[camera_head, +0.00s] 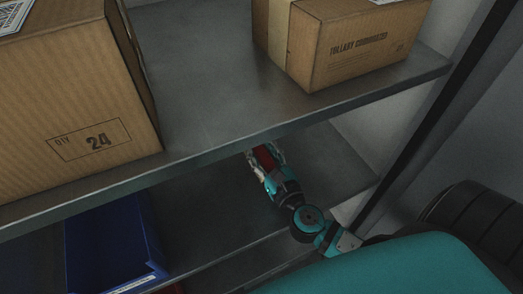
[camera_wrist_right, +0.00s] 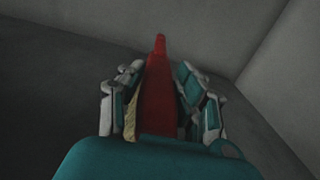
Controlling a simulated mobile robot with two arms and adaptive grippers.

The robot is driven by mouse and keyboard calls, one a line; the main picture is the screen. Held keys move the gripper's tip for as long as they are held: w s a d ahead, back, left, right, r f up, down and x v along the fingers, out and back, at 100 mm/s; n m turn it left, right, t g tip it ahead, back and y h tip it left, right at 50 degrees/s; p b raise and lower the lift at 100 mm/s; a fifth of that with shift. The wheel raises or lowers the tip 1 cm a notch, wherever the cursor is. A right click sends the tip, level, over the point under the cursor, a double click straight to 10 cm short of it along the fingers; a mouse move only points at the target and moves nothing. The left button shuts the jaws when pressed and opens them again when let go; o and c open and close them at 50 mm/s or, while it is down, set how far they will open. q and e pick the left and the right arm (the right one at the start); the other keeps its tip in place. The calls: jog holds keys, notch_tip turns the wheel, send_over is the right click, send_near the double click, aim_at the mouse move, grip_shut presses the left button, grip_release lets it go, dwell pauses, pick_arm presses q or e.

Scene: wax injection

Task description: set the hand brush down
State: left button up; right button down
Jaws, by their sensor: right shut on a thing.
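The hand brush (camera_wrist_right: 159,92) has a red body with a narrow tip pointing away, and pale bristles show along its left side in the right wrist view. My right gripper (camera_wrist_right: 162,88) is shut around it, with one finger on each side. In the head view the gripper (camera_head: 264,158) reaches into the shelf bay under the upper board, and a little red of the brush (camera_head: 265,157) shows between its fingers. The lower shelf board (camera_head: 205,215) lies beneath. I cannot tell whether the brush touches it. My left gripper is not in view.
A large cardboard box (camera_head: 75,95) and a smaller one (camera_head: 345,45) stand on the upper shelf board (camera_head: 200,100). A blue bin (camera_head: 110,245) stands lower left. A dark upright post (camera_head: 425,135) bounds the right side. The lower board between bin and gripper looks clear.

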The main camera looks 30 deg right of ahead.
jog(key=shift+s+a+f+b, duration=0.1)
jog(key=shift+s+f+b, duration=0.1)
jog(key=shift+f+b, duration=0.4)
jog(key=c, duration=1.1)
grip_release()
jog(key=shift+f, duration=0.15)
jog(key=shift+c, duration=0.2)
jog(key=o, duration=0.3)
jog(key=shift+w, duration=0.15)
